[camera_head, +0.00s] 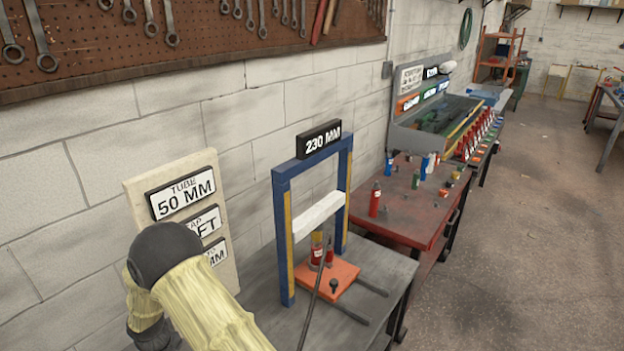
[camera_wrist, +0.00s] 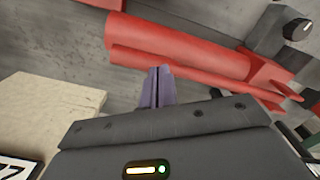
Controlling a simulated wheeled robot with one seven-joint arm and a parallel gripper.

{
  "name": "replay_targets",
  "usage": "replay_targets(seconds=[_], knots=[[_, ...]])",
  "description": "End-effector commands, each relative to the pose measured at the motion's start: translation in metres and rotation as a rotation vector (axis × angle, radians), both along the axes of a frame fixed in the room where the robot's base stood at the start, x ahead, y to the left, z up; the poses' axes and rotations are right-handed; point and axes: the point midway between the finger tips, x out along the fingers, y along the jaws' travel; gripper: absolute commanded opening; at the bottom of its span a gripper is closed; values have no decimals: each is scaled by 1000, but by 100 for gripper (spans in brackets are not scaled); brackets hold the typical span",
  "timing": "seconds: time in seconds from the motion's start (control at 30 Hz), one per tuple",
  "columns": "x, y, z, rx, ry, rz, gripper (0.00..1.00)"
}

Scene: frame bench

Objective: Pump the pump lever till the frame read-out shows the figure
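The blue press frame (camera_head: 281,240) stands on a grey bench, with the read-out (camera_head: 320,143) on top showing 230 MM. A white crossbar (camera_head: 318,216) spans it above a red cylinder (camera_head: 317,254). In the wrist view a red pump body (camera_wrist: 180,45) lies with a thinner red bar, apparently the pump lever (camera_wrist: 215,82), alongside it. My gripper (camera_wrist: 158,70) has its purple-grey fingers close together, tips overlapping the lever in the picture; contact cannot be told. My gripper and the pump are not visible in the head view, where my arm covers the lower left.
A board (camera_head: 135,190) beside the frame carries labels; the top label (camera_head: 182,193) reads TUBE 50 MM. An orange plate (camera_head: 340,275) lies at the frame's foot, with a dark rod or hose (camera_head: 313,305) in front. A red table (camera_head: 415,215) stands beyond.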

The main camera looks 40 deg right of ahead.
Motion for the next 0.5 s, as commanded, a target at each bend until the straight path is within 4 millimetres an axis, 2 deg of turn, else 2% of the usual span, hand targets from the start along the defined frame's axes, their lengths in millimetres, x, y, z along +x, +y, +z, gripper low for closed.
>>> replay_targets(seconds=[0.1, 0.5], knots=[[0, 1, 17, 2, -1, 1, 0], [0, -1, 62, -1, -1, 0, 0]])
